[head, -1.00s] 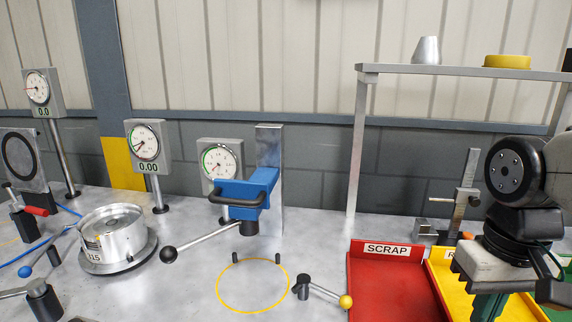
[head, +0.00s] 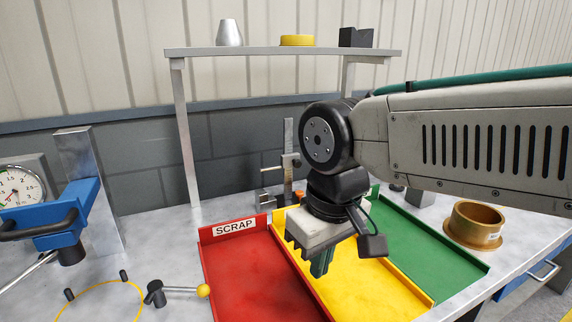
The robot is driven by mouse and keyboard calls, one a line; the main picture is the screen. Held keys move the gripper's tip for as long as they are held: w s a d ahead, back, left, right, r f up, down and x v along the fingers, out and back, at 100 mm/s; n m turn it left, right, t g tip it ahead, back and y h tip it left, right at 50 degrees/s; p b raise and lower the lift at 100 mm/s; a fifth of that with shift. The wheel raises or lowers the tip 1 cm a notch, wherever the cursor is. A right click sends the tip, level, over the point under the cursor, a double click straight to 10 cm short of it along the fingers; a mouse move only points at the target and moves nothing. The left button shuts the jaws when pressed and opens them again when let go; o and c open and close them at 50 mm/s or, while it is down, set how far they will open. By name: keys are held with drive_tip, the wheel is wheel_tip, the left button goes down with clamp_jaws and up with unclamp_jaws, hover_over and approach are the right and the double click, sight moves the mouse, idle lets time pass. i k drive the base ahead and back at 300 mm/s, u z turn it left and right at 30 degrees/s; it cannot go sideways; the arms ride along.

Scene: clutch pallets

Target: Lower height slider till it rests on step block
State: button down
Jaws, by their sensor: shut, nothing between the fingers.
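The height gauge stands at the back of the bench, behind the trays, with an upright steel beam (head: 288,133). Its height slider (head: 290,161) sits partway up the beam, with a thin arm pointing left. A small grey block (head: 266,200), probably the step block, stands below that arm, and a gap shows between them. My gripper (head: 319,268) points down over the yellow tray, in front of and to the right of the gauge. It is shut and empty, with green fingers partly hidden by its own body. The gauge's foot is partly hidden.
A red SCRAP tray (head: 240,275), a yellow tray (head: 385,290) and a green tray (head: 440,250) fill the front. A shelf (head: 285,51) spans above the gauge. A blue clamp (head: 50,220) stands left, a brown ring (head: 475,222) right.

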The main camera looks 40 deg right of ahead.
sight(287, 160)
drive_tip(key=u, duration=1.35)
drive_tip(key=k, duration=0.5)
drive_tip(key=z, duration=1.2)
